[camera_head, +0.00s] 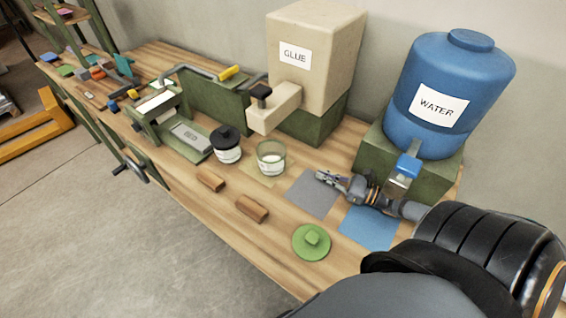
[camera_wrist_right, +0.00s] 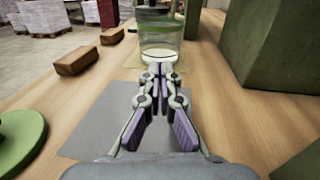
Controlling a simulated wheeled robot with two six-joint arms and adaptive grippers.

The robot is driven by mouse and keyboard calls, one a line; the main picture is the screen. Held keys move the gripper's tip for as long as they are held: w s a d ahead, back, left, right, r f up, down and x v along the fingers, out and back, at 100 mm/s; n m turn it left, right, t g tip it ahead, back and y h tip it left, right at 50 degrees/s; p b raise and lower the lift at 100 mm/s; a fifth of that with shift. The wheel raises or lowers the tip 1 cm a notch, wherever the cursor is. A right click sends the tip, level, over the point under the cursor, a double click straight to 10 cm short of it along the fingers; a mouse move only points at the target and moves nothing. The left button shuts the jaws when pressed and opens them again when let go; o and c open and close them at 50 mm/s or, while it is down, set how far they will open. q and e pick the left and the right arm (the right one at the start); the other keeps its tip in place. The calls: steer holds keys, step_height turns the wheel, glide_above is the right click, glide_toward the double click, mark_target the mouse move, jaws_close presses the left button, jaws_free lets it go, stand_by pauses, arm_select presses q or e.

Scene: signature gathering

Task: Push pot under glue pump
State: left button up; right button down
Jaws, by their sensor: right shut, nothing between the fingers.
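A clear glass pot (camera_head: 271,158) with white contents stands on a tan mat (camera_head: 251,173), in front of the glue pump. The glue pump is a beige box labelled GLUE (camera_head: 312,50) with a spout block (camera_head: 274,107) that juts out near the pot. My right gripper (camera_head: 322,176) is shut and empty, low over the grey mat, to the right of the pot and apart from it. In the right wrist view the pot (camera_wrist_right: 159,48) stands straight ahead of the shut fingertips (camera_wrist_right: 160,70). My left gripper is not in view.
A blue WATER tank (camera_head: 443,95) stands on a green block at the right. A black-lidded jar (camera_head: 226,145) is left of the pot. Two wooden blocks (camera_head: 210,179) and a green lid (camera_head: 311,242) lie near the front edge. The grey mat (camera_head: 311,195) is otherwise clear.

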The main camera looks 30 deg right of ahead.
steer(key=b, duration=0.2)
glide_toward(284, 160)
steer(key=x, duration=0.5)
steer(key=shift+w+a+r, duration=0.15)
steer(key=shift+a+r, duration=0.1)
steer(key=shift+r, duration=0.05)
steer(key=shift+w+a, duration=0.4)
steer(key=shift+w, duration=0.15)
steer(key=shift+f, duration=0.1)
